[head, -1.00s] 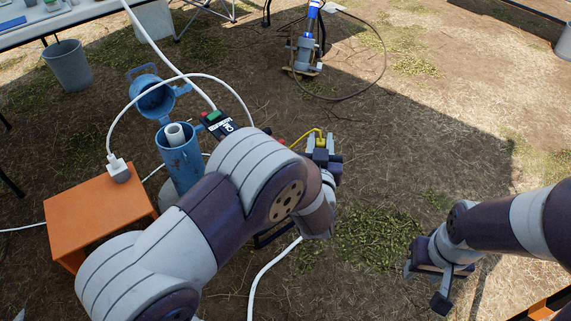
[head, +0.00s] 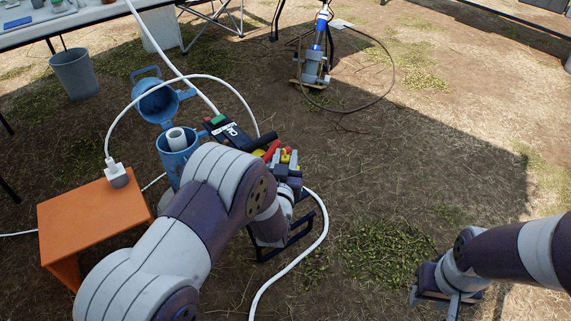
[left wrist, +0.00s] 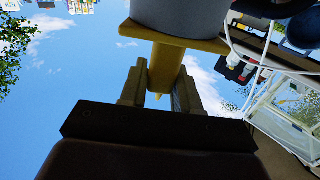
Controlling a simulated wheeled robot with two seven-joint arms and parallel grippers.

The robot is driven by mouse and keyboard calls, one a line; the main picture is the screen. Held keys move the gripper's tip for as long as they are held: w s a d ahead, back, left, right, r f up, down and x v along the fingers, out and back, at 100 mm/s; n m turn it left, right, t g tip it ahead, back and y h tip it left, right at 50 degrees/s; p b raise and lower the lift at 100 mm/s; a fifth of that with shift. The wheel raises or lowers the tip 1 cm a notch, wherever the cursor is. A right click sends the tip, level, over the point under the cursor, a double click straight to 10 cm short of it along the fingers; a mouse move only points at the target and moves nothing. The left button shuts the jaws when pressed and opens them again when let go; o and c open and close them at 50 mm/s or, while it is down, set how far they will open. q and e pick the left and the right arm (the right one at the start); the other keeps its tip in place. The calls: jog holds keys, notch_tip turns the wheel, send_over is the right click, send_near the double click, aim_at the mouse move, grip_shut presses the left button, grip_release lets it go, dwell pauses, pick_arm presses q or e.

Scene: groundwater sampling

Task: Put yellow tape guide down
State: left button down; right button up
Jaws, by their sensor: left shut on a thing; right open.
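The yellow tape guide (head: 287,150) is held between the fingers of my left gripper (head: 286,158), beside a red part (head: 271,149) and another yellow part (head: 260,153). In the left wrist view the yellow tape guide (left wrist: 165,65) stands between the two fingers, under a large grey cylinder (left wrist: 180,15). Whether it touches what lies around it is unclear. My left forearm hides much of the area beneath. My right gripper (head: 446,297) is open and empty, low over the ground at the right.
A black controller (head: 227,132) with a green button lies close left of the left gripper. A blue cylinder (head: 177,155), an orange stool (head: 95,215) and a white hose (head: 322,225) surround my left arm. A pump (head: 314,68) stands farther back. Open ground lies to the right.

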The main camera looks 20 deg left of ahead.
pick_arm(q)
jog(key=c, duration=0.8)
grip_release()
jog(key=shift+s+d+r, duration=0.1)
jog(key=shift+s+r, duration=0.05)
jog(key=shift+s, duration=0.2)
jog(key=s+a+r+m+g+h+p, duration=0.1)
jog(key=s+g+p, duration=0.3)
jog(key=s+g, duration=1.2)
jog(key=s+a+h, duration=0.1)
jog(key=s, duration=0.8)
jog(key=shift+s+a+r+m, duration=0.2)
jog(key=shift+s+m, duration=0.1)
jog(key=shift+s, duration=0.05)
